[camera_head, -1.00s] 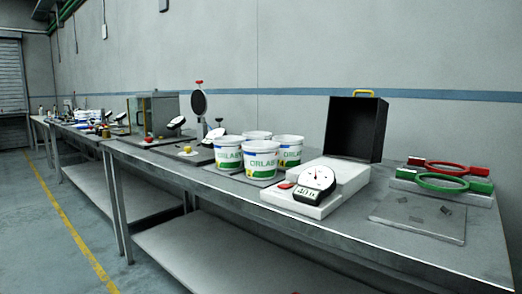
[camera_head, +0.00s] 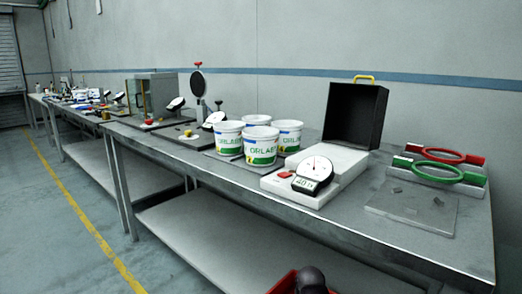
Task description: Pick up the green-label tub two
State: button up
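Several white tubs with green and blue labels stand upright in a tight group on a dark flat plate on the long bench. They are a left tub (camera_head: 229,138), a front tub (camera_head: 260,147), a right tub (camera_head: 289,138) and a rear tub (camera_head: 257,120), which is partly hidden. The labels show green lettering, but the numbers are too small to tell which is tub two. My gripper is not in view.
Right of the tubs is a white device with a dial (camera_head: 313,173), before an open black case (camera_head: 355,115). Red (camera_head: 440,155) and green rings (camera_head: 432,173) stand farther right. A round-headed stand (camera_head: 197,84) is behind left. The lower shelf (camera_head: 230,240) looks bare.

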aim_at(260, 142)
jog(key=u, duration=0.65)
jog(key=k, duration=0.85)
jog(key=z, duration=0.4)
jog(key=i, duration=0.5)
jog(key=u, duration=0.1)
